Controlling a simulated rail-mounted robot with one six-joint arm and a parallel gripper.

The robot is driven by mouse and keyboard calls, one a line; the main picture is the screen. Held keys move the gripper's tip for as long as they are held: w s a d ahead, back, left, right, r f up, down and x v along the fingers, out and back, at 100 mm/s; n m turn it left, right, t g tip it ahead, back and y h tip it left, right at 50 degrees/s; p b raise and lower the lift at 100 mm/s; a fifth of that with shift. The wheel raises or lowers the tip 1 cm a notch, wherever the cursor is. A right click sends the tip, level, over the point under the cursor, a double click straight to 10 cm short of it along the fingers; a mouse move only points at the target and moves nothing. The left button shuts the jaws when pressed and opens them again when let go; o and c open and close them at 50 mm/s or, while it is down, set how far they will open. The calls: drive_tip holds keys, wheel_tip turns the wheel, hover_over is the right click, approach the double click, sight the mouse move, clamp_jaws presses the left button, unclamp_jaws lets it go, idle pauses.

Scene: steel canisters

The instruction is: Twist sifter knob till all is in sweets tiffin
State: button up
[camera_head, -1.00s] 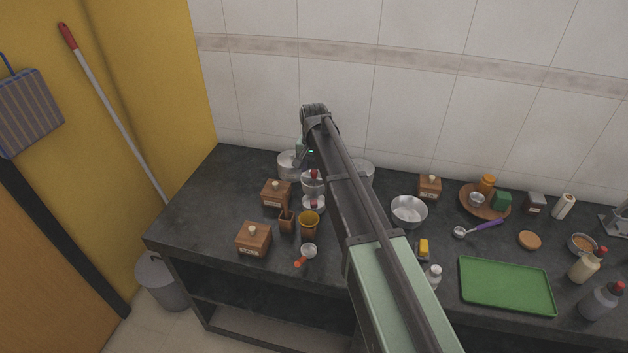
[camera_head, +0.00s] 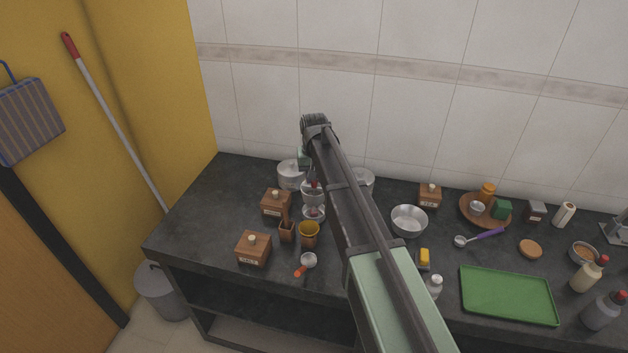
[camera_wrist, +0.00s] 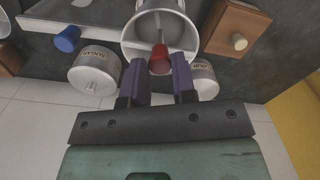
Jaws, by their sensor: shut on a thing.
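The steel sifter (camera_wrist: 160,22) has a red knob (camera_wrist: 159,60) at its near side in the wrist view. In the head view the sifter (camera_head: 313,197) stands on the counter, partly hidden by my arm. My gripper (camera_wrist: 157,72) has its two dark fingers on either side of the red knob and is shut on it; it also shows in the head view (camera_head: 311,180). A pale container with a red spot (camera_head: 314,214) is directly below the sifter. I cannot read whether it is the sweets tiffin, and its contents are not visible.
Labelled steel canisters (camera_wrist: 95,72) (camera_wrist: 204,80) stand behind the sifter. A steel bowl (camera_head: 409,220) stands right of my arm.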

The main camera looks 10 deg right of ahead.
drive_tip(key=n, duration=0.5)
drive_tip(key=shift+n, duration=1.1)
drive_tip(key=n, duration=0.6)
drive_tip(key=shift+n, duration=0.4)
drive_tip(key=n, duration=0.4)
drive_tip(key=o, duration=0.7)
drive_tip(key=shift+c, duration=0.2)
